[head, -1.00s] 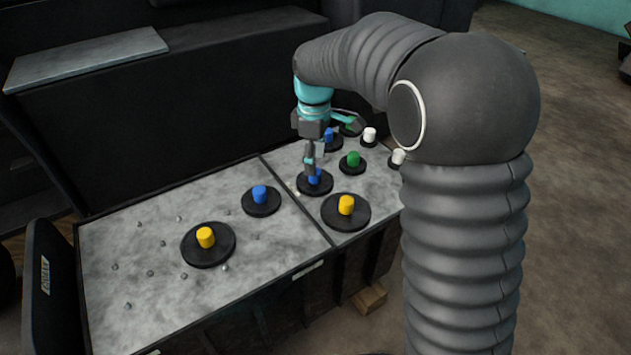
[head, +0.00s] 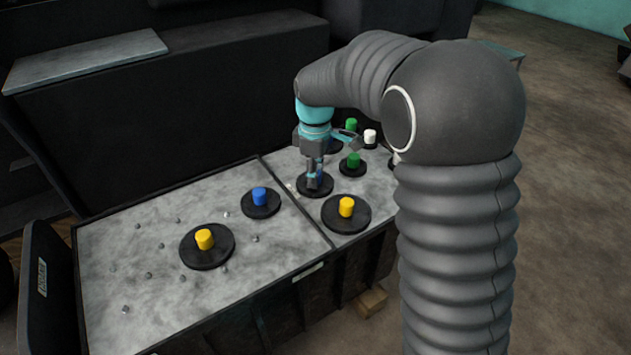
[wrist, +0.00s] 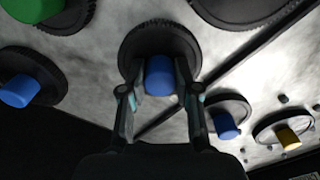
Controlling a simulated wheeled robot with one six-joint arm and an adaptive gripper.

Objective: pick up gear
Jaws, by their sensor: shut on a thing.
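My gripper (head: 315,178) points down at the right part of the bench. It is shut on the blue knob of a black gear (head: 318,190). In the wrist view the gear (wrist: 135,45) lies under the fingers, and its blue knob (wrist: 160,76) sits between the two fingertips. The gear appears to rest flat on the bench top. In the head view the fingers hide most of the knob.
A yellow-knobbed gear (head: 346,214) lies close in front, and a green-knobbed gear (head: 353,164) close to the right. Blue-knobbed (head: 260,202) and yellow-knobbed (head: 207,246) gears lie on the left part, among several small studs. A dark seam (head: 298,204) divides the bench top.

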